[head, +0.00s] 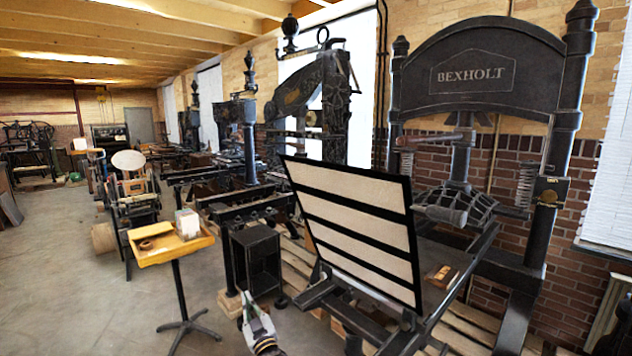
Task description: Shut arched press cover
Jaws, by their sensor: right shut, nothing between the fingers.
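The arched press (478,72) is black, with BEXHOLT lettered on its arched top, and stands at the right. Its cover (356,222), a cream panel with black stripes and a black frame, stands raised and tilted at the near end of the press bed (462,262). The cover hides part of the bed and its own lower edge meets the bed's near end. My right gripper (246,300) is low at the bottom of the view, left of the cover and apart from it. It is shut and empty. My left gripper is not in view.
A yellow-topped stand (172,246) with a white block (187,224) is at the left. A dark open box frame (256,262) stands between it and the press. A small wooden block (441,276) lies on the bed.

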